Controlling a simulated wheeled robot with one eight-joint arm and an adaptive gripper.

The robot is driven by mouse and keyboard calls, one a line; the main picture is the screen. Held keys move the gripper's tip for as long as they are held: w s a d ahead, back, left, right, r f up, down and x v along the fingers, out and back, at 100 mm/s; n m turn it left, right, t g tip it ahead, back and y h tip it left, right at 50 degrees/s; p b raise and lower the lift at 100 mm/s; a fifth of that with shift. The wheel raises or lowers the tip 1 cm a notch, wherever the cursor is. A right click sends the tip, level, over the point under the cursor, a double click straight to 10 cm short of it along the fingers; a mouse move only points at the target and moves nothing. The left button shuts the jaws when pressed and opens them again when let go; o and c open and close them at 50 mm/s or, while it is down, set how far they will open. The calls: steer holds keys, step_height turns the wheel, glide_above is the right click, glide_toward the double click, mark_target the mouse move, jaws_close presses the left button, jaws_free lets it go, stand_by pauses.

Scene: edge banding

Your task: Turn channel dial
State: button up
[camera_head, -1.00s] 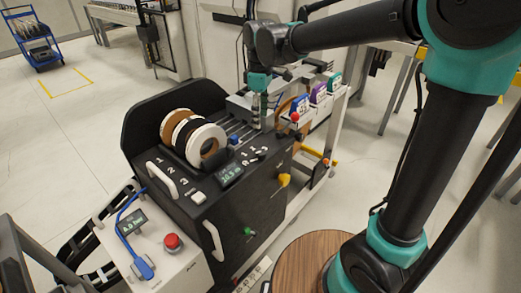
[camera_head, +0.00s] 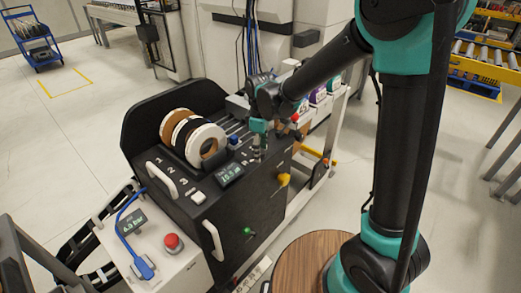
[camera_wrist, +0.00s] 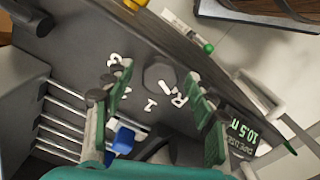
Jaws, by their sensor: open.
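The channel dial (camera_wrist: 160,77) is a dark, many-sided knob on the black machine top, with white marks around it, among them R, 1 and 2. My gripper (camera_wrist: 159,79) is open, with one green-padded finger on each side of the dial in the wrist view. I cannot tell whether the fingers touch it or how high they are above it.
Banding rolls (camera_head: 205,146) stand left of my gripper. A yellow knob (camera_head: 283,180) and a green knob (camera_head: 248,232) stick out of the machine's front.

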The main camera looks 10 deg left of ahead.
steer(key=shift+c, duration=0.6)
steer(key=c, duration=1)
steer(key=shift+c, duration=0.2)
steer(key=m, duration=0.4)
steer(key=shift+m, duration=2.3)
